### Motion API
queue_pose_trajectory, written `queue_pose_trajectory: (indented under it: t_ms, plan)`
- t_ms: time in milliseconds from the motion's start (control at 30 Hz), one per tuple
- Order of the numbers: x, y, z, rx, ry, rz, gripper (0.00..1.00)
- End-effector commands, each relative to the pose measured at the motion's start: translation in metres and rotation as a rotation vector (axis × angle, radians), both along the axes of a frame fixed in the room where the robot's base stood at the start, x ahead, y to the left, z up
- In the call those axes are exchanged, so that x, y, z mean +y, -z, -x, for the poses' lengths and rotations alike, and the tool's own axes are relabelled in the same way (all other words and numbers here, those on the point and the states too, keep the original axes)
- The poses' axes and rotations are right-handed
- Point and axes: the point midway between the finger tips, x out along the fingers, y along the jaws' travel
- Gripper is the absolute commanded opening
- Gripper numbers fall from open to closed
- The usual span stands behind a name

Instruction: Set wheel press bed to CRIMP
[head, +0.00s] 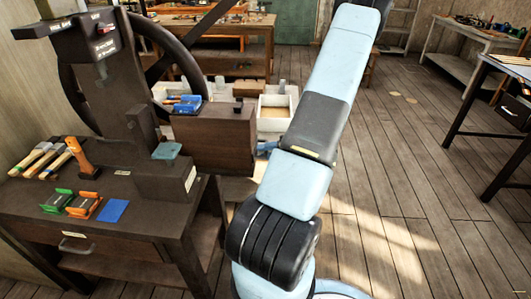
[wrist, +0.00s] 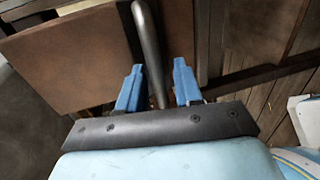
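The dark press (head: 112,105) stands on a workbench at the left of the head view, with labels on its upper column. Its large black handwheel (head: 192,60) is behind the column. A brown block (head: 222,140) juts out at its right. In the wrist view a dark grey rounded bar (wrist: 150,50) runs between the two blue fingers of my gripper (wrist: 158,66). The fingers stand apart, with a visible gap on the bar's right; the left finger is closer to it. I cannot tell which press part this bar is. In the head view my arm mostly hides the gripper.
The workbench (head: 110,232) holds brushes (head: 42,158), an orange-handled tool (head: 82,155), green and orange holders (head: 70,202) and a blue card (head: 113,211). Pale bins (head: 277,105) stand behind the block. Another table (head: 462,62) is at the far right. The wooden floor right of my arm is clear.

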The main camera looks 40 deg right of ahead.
Motion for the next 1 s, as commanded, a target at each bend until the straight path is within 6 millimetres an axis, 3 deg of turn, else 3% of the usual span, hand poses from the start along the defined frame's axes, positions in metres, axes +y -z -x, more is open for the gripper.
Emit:
queue_pose_trajectory:
  t_ms: [267, 633, 1000]
  plan:
    - [0.001, 0.0003, -0.001, 0.0, 0.0, 0.0, 0.35]
    - [0.0011, 0.0007, -0.0008, 0.002, -0.001, 0.0, 0.0]
    - [0.0012, 0.0016, -0.0004, 0.004, -0.001, 0.0, 0.0]
